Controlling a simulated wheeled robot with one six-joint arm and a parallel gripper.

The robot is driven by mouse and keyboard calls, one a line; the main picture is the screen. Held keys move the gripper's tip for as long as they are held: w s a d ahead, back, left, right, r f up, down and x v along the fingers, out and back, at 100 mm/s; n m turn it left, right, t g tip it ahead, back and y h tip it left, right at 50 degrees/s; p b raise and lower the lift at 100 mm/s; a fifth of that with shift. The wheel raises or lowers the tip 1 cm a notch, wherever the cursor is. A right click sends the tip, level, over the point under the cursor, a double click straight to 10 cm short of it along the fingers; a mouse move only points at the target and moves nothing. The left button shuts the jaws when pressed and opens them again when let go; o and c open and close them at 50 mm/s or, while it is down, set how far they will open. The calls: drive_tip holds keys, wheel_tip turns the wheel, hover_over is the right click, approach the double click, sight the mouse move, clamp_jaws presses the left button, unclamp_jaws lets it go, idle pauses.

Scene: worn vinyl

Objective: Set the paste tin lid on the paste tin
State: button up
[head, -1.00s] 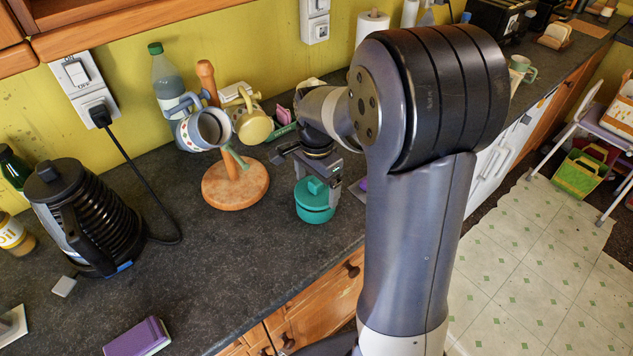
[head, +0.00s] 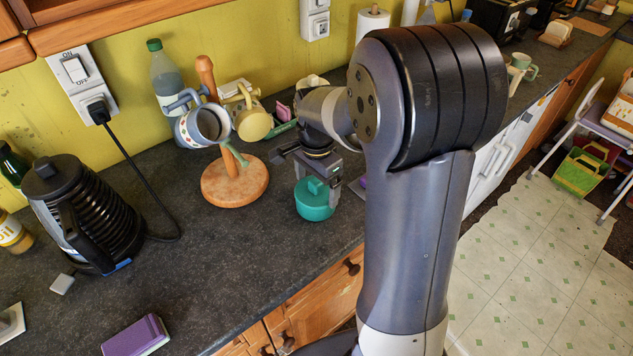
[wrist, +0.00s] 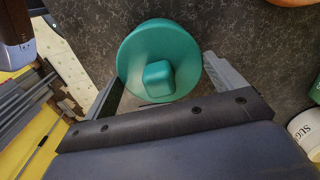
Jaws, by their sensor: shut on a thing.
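The paste tin lid (head: 313,188) is a round teal disc with a square knob. In the wrist view the lid (wrist: 187,55) lies between my two fingers, seen from above. My gripper (wrist: 166,75) is shut on the lid, with a finger at each side of its rim. In the head view my gripper (head: 317,180) is low over the counter. The teal paste tin (head: 315,212) appears directly under the lid; the lid hides it in the wrist view. I cannot tell whether the two touch or a small gap is between them.
A wooden mug tree (head: 236,183) with mugs stands left of the tin. A black kettle (head: 85,215) and a purple sponge (head: 135,336) are farther left.

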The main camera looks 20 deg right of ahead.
drive_tip(key=shift+f, duration=0.15)
drive_tip(key=o, duration=0.7)
drive_tip(key=shift+o, duration=0.2)
drive_tip(key=shift+r+p, duration=2.85)
drive_tip(key=shift+r, duration=0.7)
wheel_tip(320, 180, up, 11)
drive_tip(key=b, duration=0.1)
